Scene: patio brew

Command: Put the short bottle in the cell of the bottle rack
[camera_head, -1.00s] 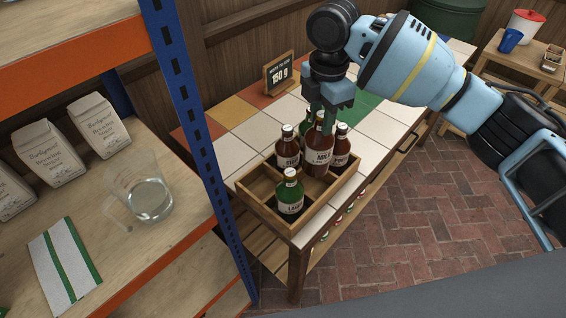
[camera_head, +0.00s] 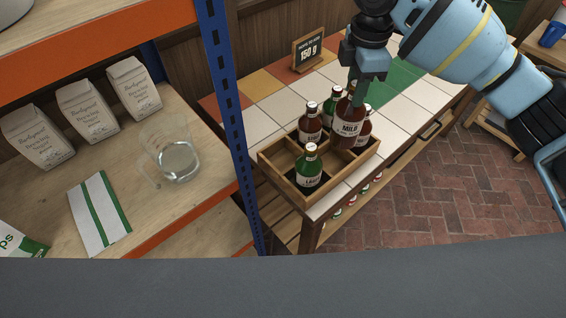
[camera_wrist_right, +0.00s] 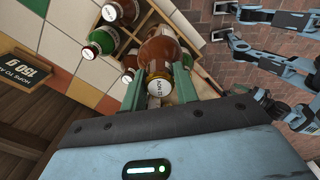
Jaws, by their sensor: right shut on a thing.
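My right gripper (camera_head: 358,86) is shut on the neck of a brown bottle (camera_head: 348,125) labelled MILD. It holds the bottle roughly upright at the right part of the wooden bottle rack (camera_head: 277,178). I cannot tell whether its base is above the rack's rim or inside a cell. In the right wrist view the held bottle (camera_wrist_right: 160,52) lies between the two green fingers, cap towards the camera. Its lower end is hidden there.
The rack also holds a green bottle (camera_head: 308,170) in front, a brown bottle (camera_head: 310,128) at left, a green bottle (camera_head: 332,104) behind and a brown bottle (camera_head: 363,132) close to the held one. A blue shelf post (camera_head: 228,110) stands left of the tiled table (camera_head: 415,98).

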